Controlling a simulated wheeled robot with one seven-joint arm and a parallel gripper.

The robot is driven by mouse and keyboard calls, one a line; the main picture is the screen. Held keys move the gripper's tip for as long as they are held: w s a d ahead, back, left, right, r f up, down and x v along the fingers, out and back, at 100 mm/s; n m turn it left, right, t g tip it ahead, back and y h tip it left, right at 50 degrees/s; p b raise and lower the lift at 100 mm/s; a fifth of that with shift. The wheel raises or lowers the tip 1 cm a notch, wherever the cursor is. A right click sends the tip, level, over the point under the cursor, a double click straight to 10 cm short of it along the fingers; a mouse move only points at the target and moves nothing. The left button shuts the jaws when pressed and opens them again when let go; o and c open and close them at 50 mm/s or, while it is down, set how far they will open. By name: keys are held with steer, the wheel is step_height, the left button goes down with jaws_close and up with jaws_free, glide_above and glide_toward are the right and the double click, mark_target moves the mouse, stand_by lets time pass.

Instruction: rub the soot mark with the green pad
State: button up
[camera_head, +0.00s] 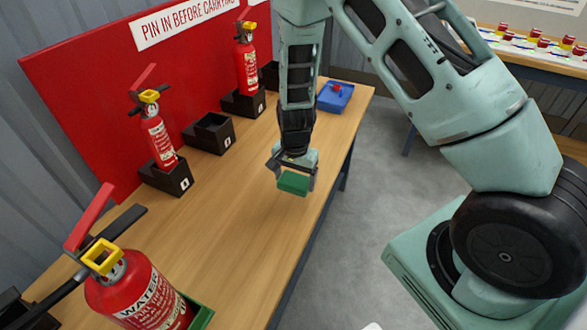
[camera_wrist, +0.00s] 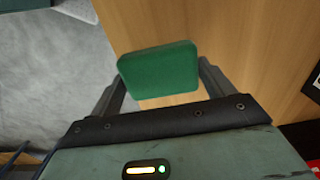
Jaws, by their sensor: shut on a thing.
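The green pad (camera_head: 293,183) is a small block held between the fingers of my gripper (camera_head: 292,173), above the wooden bench near its right edge. In the wrist view the green pad (camera_wrist: 158,70) sits between the two dark fingers, with bench wood to its right and grey floor to its left. I cannot tell how high the pad is above the wood. I see no soot mark in either view; the arm and pad may hide part of the bench.
Red extinguishers stand along the bench (camera_head: 235,225), the nearest one (camera_head: 135,290) in a green holder. Black numbered stands (camera_head: 209,133) line the red board (camera_head: 95,100). A blue tray (camera_head: 335,97) lies at the far end. The bench between near extinguisher and pad is clear.

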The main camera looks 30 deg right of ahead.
steer(key=shift+r+p, duration=0.6)
steer(key=shift+r, duration=0.55)
